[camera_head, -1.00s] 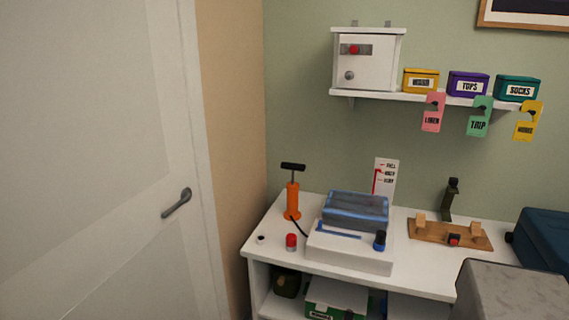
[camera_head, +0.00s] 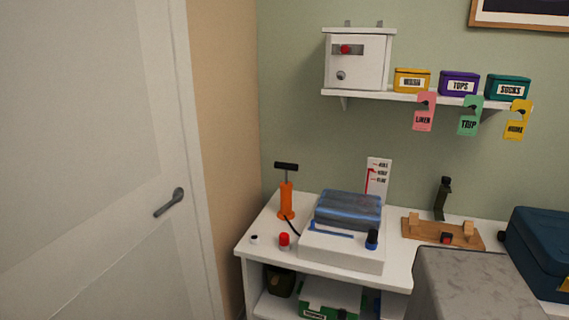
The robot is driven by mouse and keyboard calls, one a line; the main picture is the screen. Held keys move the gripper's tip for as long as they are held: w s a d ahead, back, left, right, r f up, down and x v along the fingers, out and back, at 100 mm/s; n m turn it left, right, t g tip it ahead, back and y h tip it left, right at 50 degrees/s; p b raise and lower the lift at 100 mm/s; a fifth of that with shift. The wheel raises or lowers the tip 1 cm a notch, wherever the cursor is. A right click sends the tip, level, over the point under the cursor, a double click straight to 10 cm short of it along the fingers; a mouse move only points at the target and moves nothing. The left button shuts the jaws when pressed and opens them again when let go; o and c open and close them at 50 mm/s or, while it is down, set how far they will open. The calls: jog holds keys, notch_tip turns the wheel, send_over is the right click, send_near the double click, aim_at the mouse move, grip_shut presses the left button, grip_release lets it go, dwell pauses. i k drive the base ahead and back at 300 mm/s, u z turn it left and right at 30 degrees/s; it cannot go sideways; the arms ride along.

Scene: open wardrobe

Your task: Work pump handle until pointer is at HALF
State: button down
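An orange hand pump (camera_head: 287,200) stands upright on the left of the white table. Its black T-shaped handle (camera_head: 286,166) is raised on a grey rod above the body. A dark hose runs from the pump toward a white base (camera_head: 340,252) carrying a blue translucent bag (camera_head: 348,211). Behind it stands a white gauge card (camera_head: 378,178) with several marked levels and a red strip. The lettering is too small to read surely, and I cannot tell where the pointer stands. My gripper is not in view.
A red button (camera_head: 284,240) and a small white-and-black piece (camera_head: 254,239) sit near the table's front left. A wooden stand (camera_head: 442,232) is to the right. A grey block (camera_head: 475,285) and a blue case (camera_head: 540,250) fill the right foreground. A door (camera_head: 90,160) stands left.

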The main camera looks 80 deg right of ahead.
aim_at(287, 166)
jog(key=u, duration=0.05)
jog(key=k, duration=1)
jog(key=z, duration=0.4)
jog(key=i, duration=0.5)
jog(key=u, duration=0.05)
